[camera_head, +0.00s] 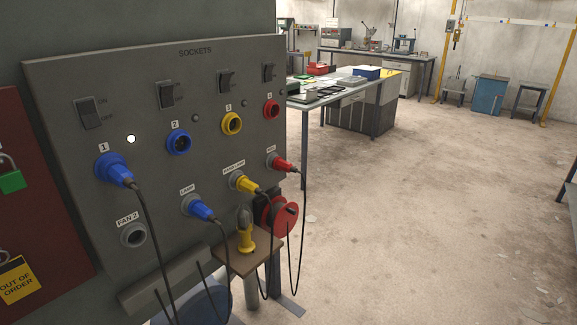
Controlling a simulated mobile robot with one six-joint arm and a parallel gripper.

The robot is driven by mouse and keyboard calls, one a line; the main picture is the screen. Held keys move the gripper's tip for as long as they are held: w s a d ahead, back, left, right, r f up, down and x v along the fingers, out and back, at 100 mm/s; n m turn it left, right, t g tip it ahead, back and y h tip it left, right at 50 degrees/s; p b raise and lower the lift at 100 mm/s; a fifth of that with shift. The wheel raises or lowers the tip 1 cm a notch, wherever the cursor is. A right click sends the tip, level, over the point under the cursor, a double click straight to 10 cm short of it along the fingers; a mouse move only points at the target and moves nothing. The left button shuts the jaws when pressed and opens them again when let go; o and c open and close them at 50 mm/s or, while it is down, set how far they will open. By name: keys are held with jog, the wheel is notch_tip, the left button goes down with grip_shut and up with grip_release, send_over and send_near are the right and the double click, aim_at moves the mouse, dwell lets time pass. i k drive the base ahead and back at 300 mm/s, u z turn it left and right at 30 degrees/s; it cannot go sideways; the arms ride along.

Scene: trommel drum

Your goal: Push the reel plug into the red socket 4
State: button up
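The red socket 4 (271,109) is at the upper right of the grey socket panel (75,200) and shows no plug in it. A red plug (284,165), which I take for the reel plug, sits in a grey holder below socket 4, and its small label is hard to read. A black cable hangs down from this plug. A red reel (285,217) is beside the panel's lower right. My gripper is not in view.
A blue plug is in socket 1 (114,169). Blue socket 2 (179,142) and yellow socket 3 (231,123) look empty. A blue plug (201,210) and a yellow plug (246,184) sit in lower holders. A small brown shelf (262,252) juts out below. Open floor lies right.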

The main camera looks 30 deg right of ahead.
aim_at(279, 163)
jog(key=z, duration=0.6)
jog(key=k, duration=1.2)
jog(key=u, duration=0.7)
jog(key=i, duration=1)
jog(key=z, duration=0.05)
